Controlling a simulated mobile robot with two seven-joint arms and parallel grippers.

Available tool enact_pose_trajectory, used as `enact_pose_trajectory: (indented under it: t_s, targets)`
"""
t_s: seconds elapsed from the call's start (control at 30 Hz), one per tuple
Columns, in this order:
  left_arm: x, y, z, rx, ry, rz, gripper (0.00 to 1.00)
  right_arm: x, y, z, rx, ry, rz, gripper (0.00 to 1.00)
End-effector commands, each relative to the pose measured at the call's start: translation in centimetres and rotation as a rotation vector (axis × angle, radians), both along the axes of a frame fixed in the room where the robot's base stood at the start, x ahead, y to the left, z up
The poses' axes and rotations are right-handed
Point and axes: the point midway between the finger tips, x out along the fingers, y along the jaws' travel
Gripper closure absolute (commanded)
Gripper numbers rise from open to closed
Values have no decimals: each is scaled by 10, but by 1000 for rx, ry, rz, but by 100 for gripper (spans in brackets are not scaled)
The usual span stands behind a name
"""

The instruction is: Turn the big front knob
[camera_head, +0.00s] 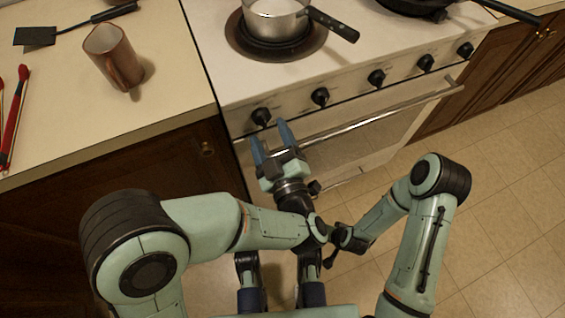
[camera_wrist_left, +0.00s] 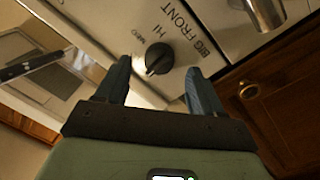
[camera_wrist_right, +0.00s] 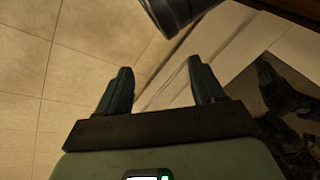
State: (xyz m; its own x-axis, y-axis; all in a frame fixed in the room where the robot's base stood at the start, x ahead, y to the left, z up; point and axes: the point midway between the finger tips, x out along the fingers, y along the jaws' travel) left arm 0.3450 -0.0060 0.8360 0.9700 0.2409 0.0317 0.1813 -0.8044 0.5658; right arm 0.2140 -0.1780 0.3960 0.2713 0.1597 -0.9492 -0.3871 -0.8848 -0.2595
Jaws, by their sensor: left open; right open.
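The big front knob (camera_wrist_left: 159,59) is a black knob beside the printed label "BIG FRONT" in the left wrist view. In the head view it is the leftmost knob (camera_head: 261,117) on the white stove's front panel. My left gripper (camera_head: 270,138) is open just in front of it. In the left wrist view the fingers of this gripper (camera_wrist_left: 159,77) point at the panel, with the knob showing between and a little beyond their tips. No contact is visible. My right gripper (camera_wrist_right: 160,80) is open and empty, low near the tiled floor.
Several more knobs, one of them here (camera_head: 320,97), line the panel above the oven door handle (camera_head: 380,112). A saucepan (camera_head: 276,20) stands on the left burner. A brown mug (camera_head: 113,57) is on the left counter (camera_head: 170,90). Open floor (camera_head: 490,190) lies to the right.

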Motion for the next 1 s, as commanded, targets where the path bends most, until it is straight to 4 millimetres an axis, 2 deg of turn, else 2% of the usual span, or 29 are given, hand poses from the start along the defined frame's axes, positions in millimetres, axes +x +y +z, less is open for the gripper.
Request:
enact_pose_trajectory:
  t_s: [0.2, 0.43, 0.6, 1.0]
  targets:
    - [-51, -14, -1, 2, 0, -7, 32, -5, 4, 8, 10, 9, 8, 32]
    - [-90, -24, -3, 0, 0, -5, 32, -10, 7, 11, 17, 24, 14, 32]
    - [-102, -26, -3, 0, 0, -2, 32, -11, 8, 11, 18, 28, 16, 32]
    - [-104, -26, -3, -1, 0, -1, 32, -12, 8, 11, 19, 29, 16, 32]
